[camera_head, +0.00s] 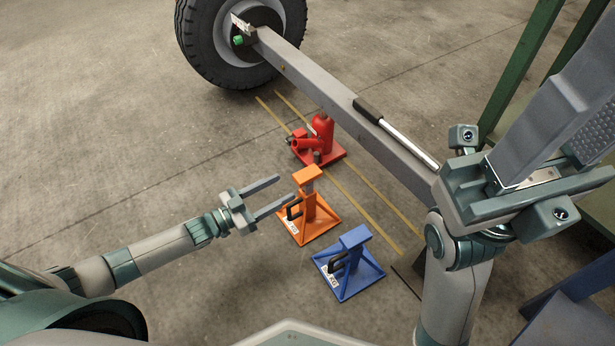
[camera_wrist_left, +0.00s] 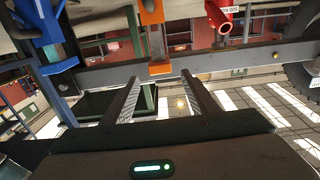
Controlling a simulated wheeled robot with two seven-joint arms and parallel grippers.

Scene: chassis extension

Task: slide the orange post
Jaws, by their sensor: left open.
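A blue stand (camera_head: 347,268) stands just right of the orange one. A red bottle jack (camera_head: 319,142) sits behind it. The grey beam (camera_head: 335,95) runs from the wheel (camera_head: 215,50), with a jack handle (camera_head: 395,132) along it. Floor at left is clear.

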